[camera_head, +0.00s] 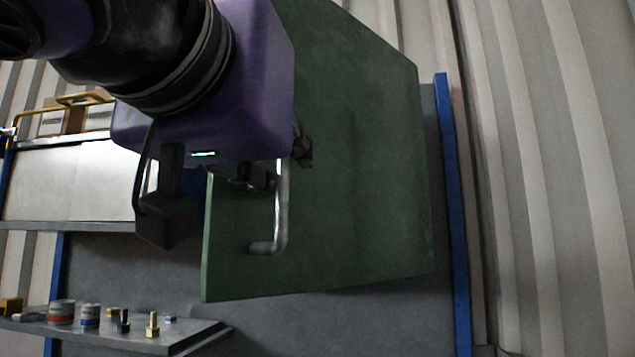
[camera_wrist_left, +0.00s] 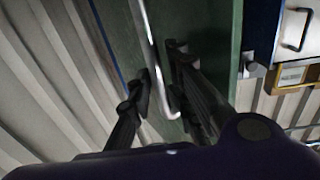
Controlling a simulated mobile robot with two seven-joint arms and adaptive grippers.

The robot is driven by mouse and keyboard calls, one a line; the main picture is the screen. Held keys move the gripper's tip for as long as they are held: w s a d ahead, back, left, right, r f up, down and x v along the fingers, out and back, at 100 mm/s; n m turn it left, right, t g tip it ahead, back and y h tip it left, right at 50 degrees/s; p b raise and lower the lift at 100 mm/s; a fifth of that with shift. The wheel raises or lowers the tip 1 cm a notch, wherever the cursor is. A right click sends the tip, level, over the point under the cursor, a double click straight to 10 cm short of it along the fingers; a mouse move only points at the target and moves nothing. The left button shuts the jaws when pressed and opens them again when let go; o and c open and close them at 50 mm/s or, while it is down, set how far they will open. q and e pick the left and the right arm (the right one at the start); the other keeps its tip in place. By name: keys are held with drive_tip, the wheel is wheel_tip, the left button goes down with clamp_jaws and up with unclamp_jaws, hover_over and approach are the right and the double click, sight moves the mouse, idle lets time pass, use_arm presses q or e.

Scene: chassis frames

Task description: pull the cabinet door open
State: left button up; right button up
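The green cabinet door (camera_head: 365,170) stands swung out at an angle from the grey cabinet, its left edge nearer to me. Its silver bar handle (camera_head: 282,215) is upright near that left edge, with a bent lower end; it also shows in the left wrist view (camera_wrist_left: 150,35). My left gripper (camera_head: 283,162), under a purple housing, has its dark fingers on both sides of the bar. In the left wrist view the fingers (camera_wrist_left: 158,78) close in around the handle; the exact contact is partly hidden. My right gripper is in neither view.
A blue post (camera_head: 453,210) runs up the right side beside a corrugated wall (camera_head: 550,150). At lower left a grey shelf (camera_head: 130,338) holds cans and bolts. A white cabinet (camera_head: 70,180) stands at the left, with boxes above.

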use_arm(q)
drive_tip(key=shift+o, duration=0.5)
drive_tip(key=shift+s+a, duration=0.1)
drive_tip(key=shift+s, duration=0.05)
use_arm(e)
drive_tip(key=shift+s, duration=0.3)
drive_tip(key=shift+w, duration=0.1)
use_arm(q)
drive_tip(key=shift+s, duration=0.1)
drive_tip(key=s+a, duration=0.1)
drive_tip(key=s, duration=1.1)
drive_tip(key=shift+a, duration=0.3)
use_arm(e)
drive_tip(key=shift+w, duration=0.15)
